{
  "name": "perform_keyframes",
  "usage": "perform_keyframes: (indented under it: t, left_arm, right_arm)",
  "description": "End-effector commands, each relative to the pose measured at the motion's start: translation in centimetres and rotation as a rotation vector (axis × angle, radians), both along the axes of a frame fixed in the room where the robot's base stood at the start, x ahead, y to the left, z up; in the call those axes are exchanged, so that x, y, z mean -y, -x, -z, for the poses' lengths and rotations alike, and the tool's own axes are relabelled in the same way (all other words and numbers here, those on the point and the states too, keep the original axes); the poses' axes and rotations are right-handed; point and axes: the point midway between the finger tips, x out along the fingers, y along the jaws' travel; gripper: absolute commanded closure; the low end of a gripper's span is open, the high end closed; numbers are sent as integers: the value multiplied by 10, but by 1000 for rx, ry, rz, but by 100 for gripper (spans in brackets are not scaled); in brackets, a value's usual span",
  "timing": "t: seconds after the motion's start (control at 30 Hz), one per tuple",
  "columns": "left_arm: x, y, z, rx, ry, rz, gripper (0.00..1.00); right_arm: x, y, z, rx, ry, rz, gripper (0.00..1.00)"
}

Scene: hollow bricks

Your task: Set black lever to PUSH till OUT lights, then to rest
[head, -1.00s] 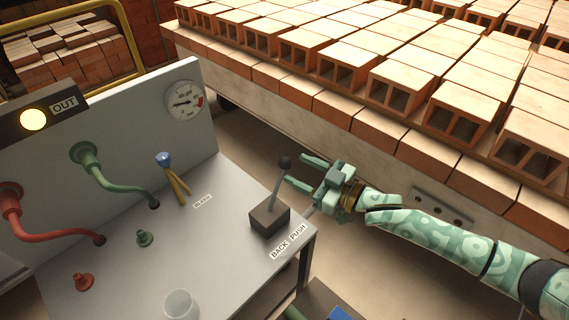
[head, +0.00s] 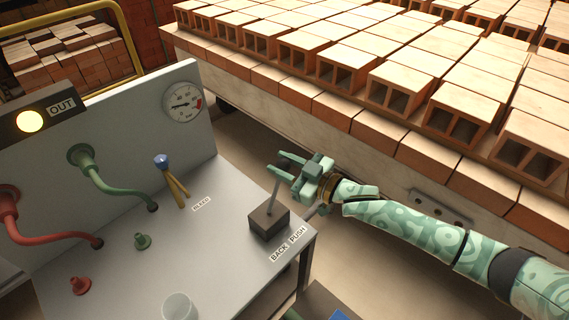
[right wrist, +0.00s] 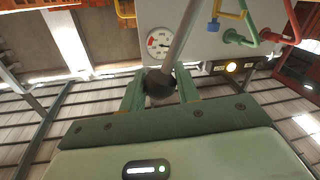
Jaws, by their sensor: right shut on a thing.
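The black lever (head: 275,194) rises from a dark box on the grey bench, beside the BACK PUSH label (head: 288,244). It stands close to upright with a slight lean; I cannot tell its exact setting. My right gripper (head: 281,165) is shut on the lever's knob, which its fingers hide in the head view. In the right wrist view the black knob (right wrist: 158,84) sits between the two fingers, with the grey shaft beyond it. The OUT lamp (head: 30,121) glows yellow, and it is also lit in the right wrist view (right wrist: 231,67). My left gripper is not in view.
A pressure gauge (head: 183,102) is on the back panel. Green and red hoses (head: 112,179), a blue-topped BLEED valve (head: 163,163) and a clear cup (head: 179,306) are on the bench. A cart of hollow bricks (head: 405,90) stands close behind my right arm.

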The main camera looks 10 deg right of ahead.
Motion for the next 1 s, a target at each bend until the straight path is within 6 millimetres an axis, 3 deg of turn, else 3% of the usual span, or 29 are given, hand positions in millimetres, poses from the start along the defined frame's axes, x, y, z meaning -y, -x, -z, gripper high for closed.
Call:
perform_keyframes:
  t: [0.1,0.3,0.67,0.7,0.73,1.0]
  left_arm:
    - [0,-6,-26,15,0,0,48]
    - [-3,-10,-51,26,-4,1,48]
    - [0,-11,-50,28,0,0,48]
    - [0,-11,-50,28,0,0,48]
    - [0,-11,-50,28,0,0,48]
    - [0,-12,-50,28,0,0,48]
  right_arm:
    - [-9,6,-15,66,100,0,100]
    - [-35,23,-17,137,210,-1,100]
    - [-40,27,-10,136,208,-1,100]
    - [-40,27,-10,135,208,-1,57]
    - [-40,27,-10,135,208,-1,49]
    - [-39,26,-11,136,210,0,48]
